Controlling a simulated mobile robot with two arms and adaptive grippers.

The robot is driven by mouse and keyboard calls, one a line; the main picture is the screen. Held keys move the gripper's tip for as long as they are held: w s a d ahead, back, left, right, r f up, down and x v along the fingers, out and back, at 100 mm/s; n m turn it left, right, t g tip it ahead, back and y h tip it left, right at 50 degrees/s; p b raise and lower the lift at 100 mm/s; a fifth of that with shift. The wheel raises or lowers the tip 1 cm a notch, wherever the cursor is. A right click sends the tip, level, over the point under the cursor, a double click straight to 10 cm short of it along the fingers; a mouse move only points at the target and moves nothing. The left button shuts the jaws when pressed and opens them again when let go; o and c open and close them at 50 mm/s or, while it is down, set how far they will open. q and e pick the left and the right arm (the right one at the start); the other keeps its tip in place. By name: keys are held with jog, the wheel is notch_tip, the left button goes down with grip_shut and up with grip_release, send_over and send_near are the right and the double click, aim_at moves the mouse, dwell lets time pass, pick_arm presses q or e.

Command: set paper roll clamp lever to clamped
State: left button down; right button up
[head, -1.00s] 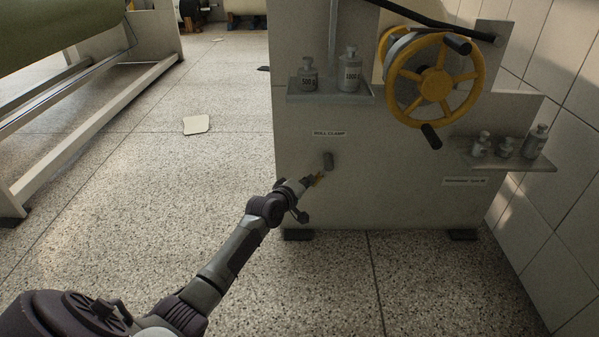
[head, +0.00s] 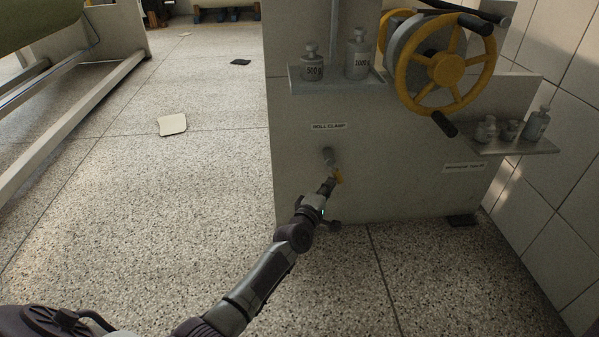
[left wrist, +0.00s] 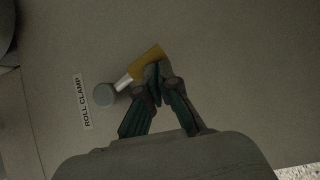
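The roll clamp lever has a round grey pivot (head: 327,155) on the machine's front panel, below the "ROLL CLAMP" label (head: 328,126). Its yellow handle (head: 338,176) points down and slightly right in the head view. In the left wrist view, the pivot (left wrist: 104,94), a short bright shaft and the yellow handle (left wrist: 148,60) show beside the label (left wrist: 87,102). My left gripper (head: 331,183) is at the handle. Its fingertips (left wrist: 157,72) are close together and overlap the handle's side; whether it lies between them cannot be told. My right gripper is not in view.
Above the lever, a shelf (head: 298,82) holds two grey weights. A yellow handwheel (head: 446,69) stands out at the upper right, above a smaller shelf (head: 545,147) with several weights. A tiled wall (head: 565,165) closes the right side. Open floor (head: 150,220) lies left.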

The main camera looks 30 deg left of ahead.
pick_arm(q)
jog(key=shift+w+d+r, duration=0.15)
jog(key=shift+w+d, duration=0.5)
jog(key=shift+d, duration=0.45)
